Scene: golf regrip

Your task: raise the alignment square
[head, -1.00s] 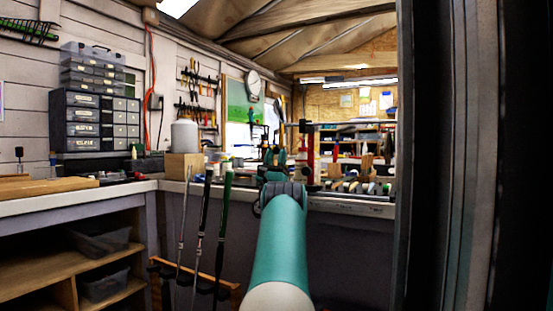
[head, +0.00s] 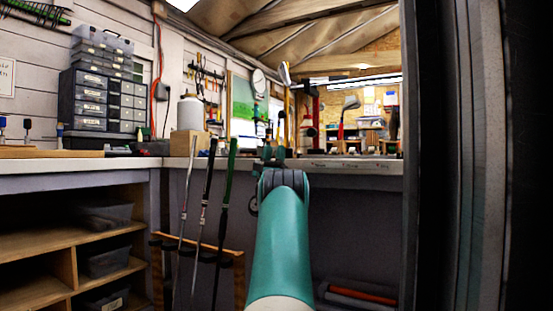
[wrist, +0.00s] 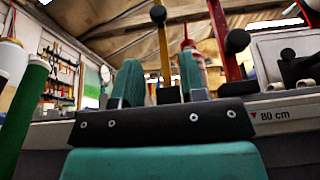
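My gripper (head: 268,155) is at the end of my teal arm, near the front edge of the workbench (head: 340,168) in the head view. In the wrist view its two teal fingers (wrist: 162,82) stand apart with nothing seen between them, so it is open. I cannot make out the alignment square for certain in either view. The bench top is seen almost edge-on, and my gripper and arm hide part of it. Behind the fingers in the wrist view are a yellow shaft (wrist: 163,50) and a red-capped bottle (wrist: 191,68).
Several golf clubs (head: 205,190) stand in a wooden rack (head: 239,268) left of my arm. A green grip (wrist: 24,110) is close at the wrist view's left. Drawer cabinets (head: 95,100) and a white container (head: 190,113) stand on the left bench. A dark upright (head: 470,150) blocks the right.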

